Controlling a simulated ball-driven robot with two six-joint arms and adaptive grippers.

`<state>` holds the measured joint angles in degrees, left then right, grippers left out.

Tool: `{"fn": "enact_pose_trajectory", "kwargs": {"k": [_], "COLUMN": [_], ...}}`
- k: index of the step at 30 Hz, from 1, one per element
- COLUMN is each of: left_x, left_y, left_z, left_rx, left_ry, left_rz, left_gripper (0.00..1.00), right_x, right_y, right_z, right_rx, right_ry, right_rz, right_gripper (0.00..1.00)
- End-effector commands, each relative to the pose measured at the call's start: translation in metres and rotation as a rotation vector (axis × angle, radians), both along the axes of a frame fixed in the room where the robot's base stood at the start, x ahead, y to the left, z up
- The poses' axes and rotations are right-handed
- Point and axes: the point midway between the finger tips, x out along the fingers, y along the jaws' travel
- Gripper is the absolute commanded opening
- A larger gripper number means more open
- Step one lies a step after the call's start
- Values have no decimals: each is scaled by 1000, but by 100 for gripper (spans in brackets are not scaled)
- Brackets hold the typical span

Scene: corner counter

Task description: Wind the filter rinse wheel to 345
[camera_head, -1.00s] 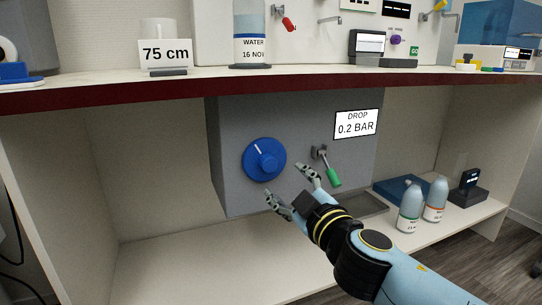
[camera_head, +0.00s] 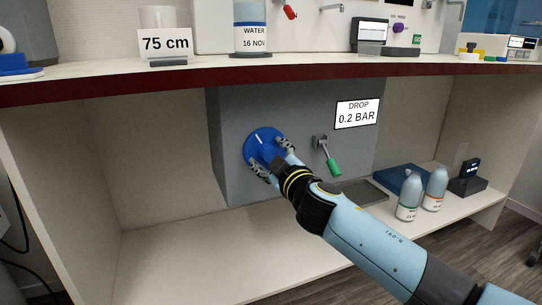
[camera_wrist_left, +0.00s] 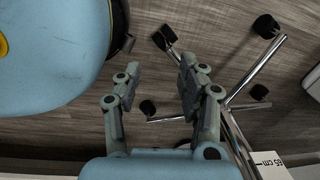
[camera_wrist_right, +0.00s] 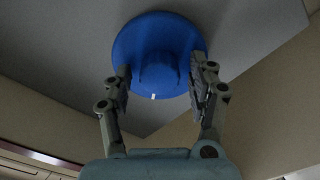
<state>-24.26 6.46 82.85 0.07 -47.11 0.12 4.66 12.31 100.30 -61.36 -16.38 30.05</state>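The blue rinse wheel (camera_head: 254,147) is on the front of the grey box (camera_head: 228,120) under the counter. My right gripper (camera_head: 270,157) is at the wheel, one finger on each side of its hub. No scale numbers are visible around the wheel. My left gripper (camera_wrist_left: 160,68) is open and empty, seen only in the left wrist view.
A green-handled lever (camera_head: 333,166) and a "DROP 0.2 BAR" sign (camera_head: 357,113) are right of the wheel. Two bottles (camera_head: 409,197) (camera_head: 435,190) stand on the lower shelf at right. The counter edge (camera_head: 200,87) runs above. The shelf's left part is clear.

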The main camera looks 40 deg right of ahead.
Motion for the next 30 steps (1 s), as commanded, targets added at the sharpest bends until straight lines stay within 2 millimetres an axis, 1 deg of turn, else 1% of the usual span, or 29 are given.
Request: {"fn": "enact_pose_trajectory", "kwargs": {"k": [1, 9, 11, 12, 16, 18, 20, 24, 27, 30], "left_x": [0, 0, 0, 0, 1, 13, 20, 36, 44, 49], "left_y": [0, 0, 0, 0, -1, -4, -6, -13, -17, -19], "left_z": [0, 0, 0, 0, 0, 11, 20, 45, 62, 74], "left_rx": [0, 0, 0, 0, -1, -3, -4, -8, -10, -11], "left_ry": [0, 0, 0, 0, 4, -10, -11, -16, -17, -19], "left_rz": [0, 0, 0, 0, 0, -3, -5, -9, -10, -11], "left_gripper": [40, 40, 40, 40, 40, 40, 40, 40, 40, 40], "right_x": [0, 0, 0, 0, 0, 0, 0, 0, 0, 0], "right_y": [0, 0, 0, 0, 0, 0, 0, 0, 0, 0], "right_z": [0, 0, 0, 0, -2, -3, -4, -5, -4, -3], "right_rx": [0, 0, 0, 1, 19, 52, 91, 190, 249, 289], "right_ry": [0, 0, 0, 0, -5, -12, -21, -44, -59, -68], "right_rz": [0, 0, 0, 0, 0, 1, 1, 0, 1, 0], "right_gripper": [50, 15, 7, 5, 5, 5, 5, 5, 5, 5]}}
